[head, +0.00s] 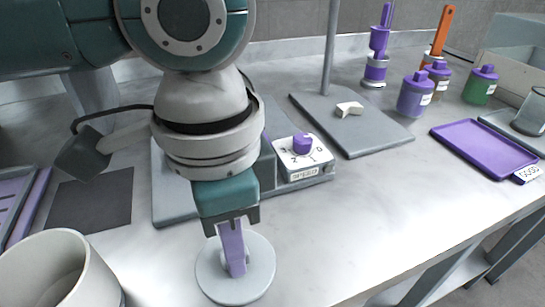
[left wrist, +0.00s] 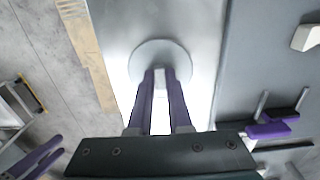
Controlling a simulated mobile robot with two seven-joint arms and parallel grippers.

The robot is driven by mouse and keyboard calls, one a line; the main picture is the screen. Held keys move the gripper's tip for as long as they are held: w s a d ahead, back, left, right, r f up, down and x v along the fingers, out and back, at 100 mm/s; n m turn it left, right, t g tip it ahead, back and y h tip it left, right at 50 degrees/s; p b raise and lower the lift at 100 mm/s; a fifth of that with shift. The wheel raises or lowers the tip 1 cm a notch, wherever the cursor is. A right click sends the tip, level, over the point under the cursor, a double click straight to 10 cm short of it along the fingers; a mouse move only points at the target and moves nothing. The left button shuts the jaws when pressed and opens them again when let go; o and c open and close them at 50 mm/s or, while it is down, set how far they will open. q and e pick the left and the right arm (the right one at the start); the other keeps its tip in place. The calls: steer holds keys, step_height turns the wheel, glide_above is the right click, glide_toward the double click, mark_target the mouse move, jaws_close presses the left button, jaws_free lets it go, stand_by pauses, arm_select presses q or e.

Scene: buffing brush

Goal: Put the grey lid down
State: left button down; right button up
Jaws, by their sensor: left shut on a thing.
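The grey lid (head: 256,283) is a flat round disc near the front of the worktop in the head view. It also shows in the left wrist view (left wrist: 142,55), beyond the fingertips. My left gripper (head: 235,268) points down with its purple fingers shut on the lid's knob, over the middle of the disc. The fingers hide most of the knob. The lid looks about level. I cannot tell whether its underside touches the worktop (head: 350,220). My right gripper is not in view.
A wide pale pot (head: 88,275) stands at the front left. A grey machine with a purple dial (head: 302,143) is behind the lid. A stand base (head: 365,130) with a post, purple tray (head: 484,148) and several lidded jars (head: 414,97) are farther right. Worktop right of the lid is clear.

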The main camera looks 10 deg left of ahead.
arm_select(q)
steer(key=shift+f, duration=0.1)
steer(key=c, duration=0.8)
jaws_free()
steer(key=shift+c, duration=0.2)
step_height(320, 180, up, 12)
steer(key=p, duration=0.2)
steer(key=shift+d, duration=0.1)
